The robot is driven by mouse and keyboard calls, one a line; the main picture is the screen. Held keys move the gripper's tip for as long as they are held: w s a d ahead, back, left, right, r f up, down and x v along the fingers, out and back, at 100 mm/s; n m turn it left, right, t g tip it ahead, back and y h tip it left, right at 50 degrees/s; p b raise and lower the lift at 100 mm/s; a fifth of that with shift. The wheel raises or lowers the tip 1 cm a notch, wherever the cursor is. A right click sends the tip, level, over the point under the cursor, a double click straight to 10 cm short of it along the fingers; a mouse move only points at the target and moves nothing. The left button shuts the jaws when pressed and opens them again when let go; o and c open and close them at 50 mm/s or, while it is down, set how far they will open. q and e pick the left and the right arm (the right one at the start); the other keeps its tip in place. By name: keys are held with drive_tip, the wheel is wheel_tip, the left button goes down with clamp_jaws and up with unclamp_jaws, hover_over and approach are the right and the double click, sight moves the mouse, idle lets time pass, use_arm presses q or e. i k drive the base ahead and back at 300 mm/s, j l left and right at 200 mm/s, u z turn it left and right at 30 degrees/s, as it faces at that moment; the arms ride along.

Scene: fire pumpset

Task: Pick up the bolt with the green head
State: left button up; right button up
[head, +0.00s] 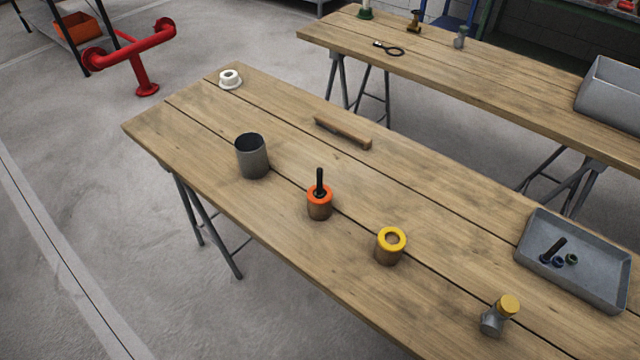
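No bolt with a clearly green head shows in the head view. A grey tray (595,285) at the right of the near table holds a dark bolt (553,250) and small bluish parts (558,262). One small dark part (571,259) there may be bluish or greenish; I cannot tell. A piece with a green base (366,13) stands at the far table's left end, cut by the top edge; I cannot tell what it is. Neither of my grippers is in view.
The near wooden table (290,250) carries a grey cup (252,157), an orange-topped holder (319,204) with a black bolt upright, a yellow-ringed holder (389,247), a yellow-capped fitting (497,316), a wooden bar (343,133) and a white flanged piece (230,79). A grey bin (612,95) stands on the far table.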

sight(319, 193)
drive_tip(key=z, duration=1.75)
drive_tip(key=k+j, duration=0.4)
drive_tip(key=k, duration=0.15)
drive_tip(key=k+j, duration=0.35)
drive_tip(key=k, duration=0.25)
